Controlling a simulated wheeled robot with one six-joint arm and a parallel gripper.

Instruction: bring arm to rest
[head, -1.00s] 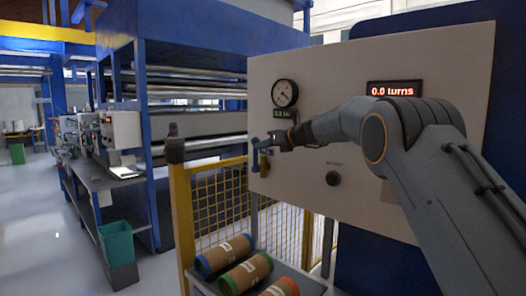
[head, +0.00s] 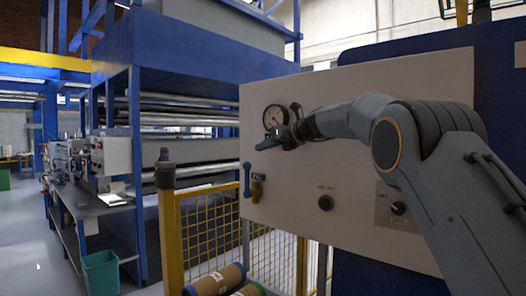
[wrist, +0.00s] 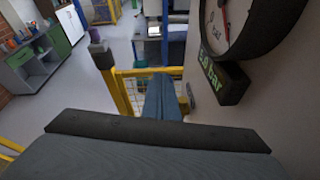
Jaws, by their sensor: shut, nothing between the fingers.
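My gripper (head: 266,144) is shut and empty in the head view. It sits in front of the panel, just below the round pressure gauge (head: 274,116), and hides the small readout under it. The gauge also shows at the upper right of the wrist view, with a green bar readout (wrist: 217,75) below it. My shut fingers (wrist: 161,98) point away from the wrist camera there. A blue lever handle (head: 247,180) with a yellow valve body (head: 257,187) is on the panel below my gripper, apart from it in the head view.
A yellow mesh fence (head: 205,240) stands below left. A green bin (head: 100,273) stands on the floor at left.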

